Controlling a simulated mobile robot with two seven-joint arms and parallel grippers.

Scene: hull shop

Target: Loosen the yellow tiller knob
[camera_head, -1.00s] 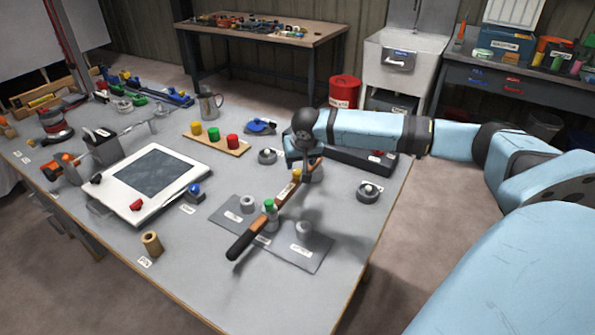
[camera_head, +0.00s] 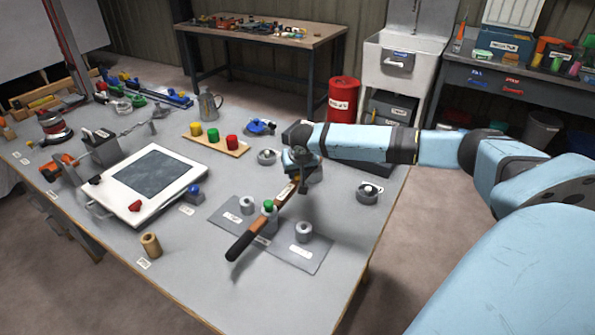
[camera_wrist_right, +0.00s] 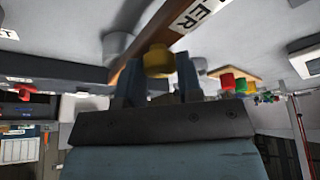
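The tiller, a wooden bar (camera_head: 284,196) with a black grip, lies slantwise over grey plates on the bench. Its green knob (camera_head: 268,206) shows midway along. The yellow tiller knob (camera_wrist_right: 158,62) shows in the right wrist view, on the bar's face, in line with the gap between the fingers of my right gripper (camera_wrist_right: 161,75). I cannot tell whether the fingers press on it. In the head view my right gripper (camera_head: 301,168) is at the bar's far end and hides the yellow knob. My left gripper is out of view.
A wooden strip (camera_head: 215,139) with yellow, green and red knobs lies behind the tiller. Grey cylinders (camera_head: 303,231) stand on the plates on both sides of the bar. A white framed panel (camera_head: 150,184) lies to the left. The front right of the bench is clear.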

